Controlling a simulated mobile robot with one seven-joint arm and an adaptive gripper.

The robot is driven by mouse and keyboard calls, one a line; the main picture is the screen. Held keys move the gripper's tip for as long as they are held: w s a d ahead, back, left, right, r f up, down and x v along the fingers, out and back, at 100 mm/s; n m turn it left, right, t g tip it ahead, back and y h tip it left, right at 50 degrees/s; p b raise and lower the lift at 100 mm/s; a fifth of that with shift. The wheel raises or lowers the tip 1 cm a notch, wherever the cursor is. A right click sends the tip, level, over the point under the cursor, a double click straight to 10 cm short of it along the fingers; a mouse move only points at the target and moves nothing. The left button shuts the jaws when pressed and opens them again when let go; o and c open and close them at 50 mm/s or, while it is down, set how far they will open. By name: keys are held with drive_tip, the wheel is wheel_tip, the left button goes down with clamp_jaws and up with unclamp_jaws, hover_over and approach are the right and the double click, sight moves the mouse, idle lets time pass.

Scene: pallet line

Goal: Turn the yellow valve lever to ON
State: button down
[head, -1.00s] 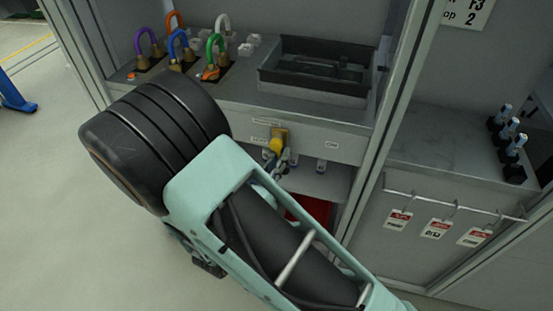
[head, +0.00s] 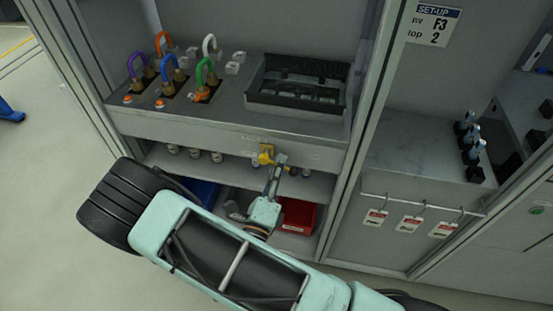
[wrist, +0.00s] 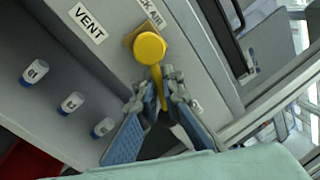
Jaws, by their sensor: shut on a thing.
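The yellow valve has a round yellow hub (wrist: 150,47) on the grey panel in the wrist view, with its narrow lever (wrist: 156,80) running down from the hub. My gripper (wrist: 157,88) is shut on the lever, with one finger on each side. A VENT label (wrist: 86,22) is to the left of the hub; a partly cut-off label (wrist: 150,12) ending in AIR is above it. In the head view the valve (head: 266,151) sits on the front of the bench, with my gripper (head: 279,164) at its lower right. Fingers partly hide the lever there.
Several coloured padlocks (head: 172,66) and a dark tray (head: 297,83) stand on the bench above. Under it are numbered white cylinders (wrist: 71,103) and a red bin (head: 298,216). A frame post (head: 369,110) stands to the right, with hanging tags (head: 410,224) beyond.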

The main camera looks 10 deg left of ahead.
drive_tip(key=shift+d+r+n+y+p, duration=0.1)
drive_tip(key=shift+r+n+y+p, duration=0.15)
drive_tip(key=shift+n+p, duration=0.45)
drive_tip(key=shift+d+r+n+y+p, duration=0.1)
drive_tip(key=shift+r+n+y+p, duration=0.15)
drive_tip(key=shift+n, duration=0.7)
drive_tip(key=shift+r+n+y+p, duration=0.25)
drive_tip(key=shift+n+p, duration=0.3)
drive_tip(key=shift+n, duration=0.3)
drive_tip(key=c, duration=2.1)
unclamp_jaws()
drive_tip(key=shift+s, duration=0.1)
drive_tip(key=s, duration=0.4)
drive_tip(key=s+f, duration=0.1)
drive_tip(key=s, duration=0.2)
drive_tip(key=s+a+f, duration=0.1)
drive_tip(key=s, duration=0.3)
drive_tip(key=shift+s+f, duration=0.15)
drive_tip(key=shift+s, duration=0.15)
